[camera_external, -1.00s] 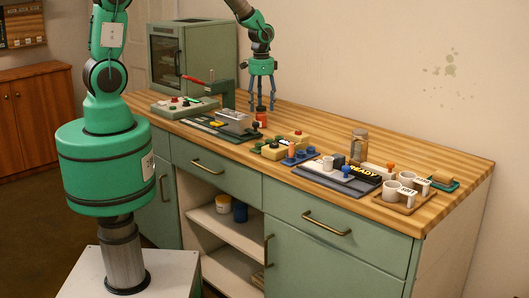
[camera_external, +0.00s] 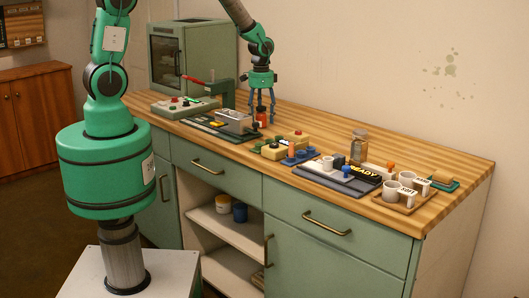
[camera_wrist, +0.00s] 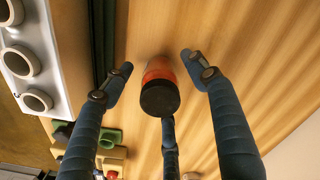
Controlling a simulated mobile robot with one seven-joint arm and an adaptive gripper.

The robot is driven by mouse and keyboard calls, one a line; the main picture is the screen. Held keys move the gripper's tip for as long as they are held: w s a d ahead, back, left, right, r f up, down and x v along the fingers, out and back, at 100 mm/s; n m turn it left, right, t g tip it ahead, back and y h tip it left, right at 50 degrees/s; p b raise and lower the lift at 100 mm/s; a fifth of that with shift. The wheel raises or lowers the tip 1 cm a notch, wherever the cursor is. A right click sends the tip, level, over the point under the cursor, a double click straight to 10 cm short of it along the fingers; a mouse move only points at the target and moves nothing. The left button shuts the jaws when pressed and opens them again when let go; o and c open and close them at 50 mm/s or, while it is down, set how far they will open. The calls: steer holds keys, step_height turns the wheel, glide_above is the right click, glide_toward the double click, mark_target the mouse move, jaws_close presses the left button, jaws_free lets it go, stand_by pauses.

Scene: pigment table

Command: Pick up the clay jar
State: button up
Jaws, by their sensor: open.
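The clay jar (camera_external: 261,117) is a small orange-red jar with a dark lid, standing upright on the wooden counter (camera_external: 420,160). In the wrist view the jar (camera_wrist: 158,70) shows its black lid (camera_wrist: 160,98) toward the camera, between my spread fingers. My gripper (camera_external: 261,112) is green with blue-grey fingers and points down around the jar. In the wrist view my gripper (camera_wrist: 160,75) is open, with one finger left of the jar, one right and one below. I cannot tell whether any finger touches it.
A grey metal box (camera_external: 234,121) on a dark tray stands left of the jar. The counter behind the jar is clear.

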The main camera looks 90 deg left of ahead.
stand_by(0.3)
steer(key=c, duration=1.3)
steer(key=shift+r, duration=0.1)
steer(key=shift+r+p, duration=0.9)
steer(key=shift+r, duration=4.05)
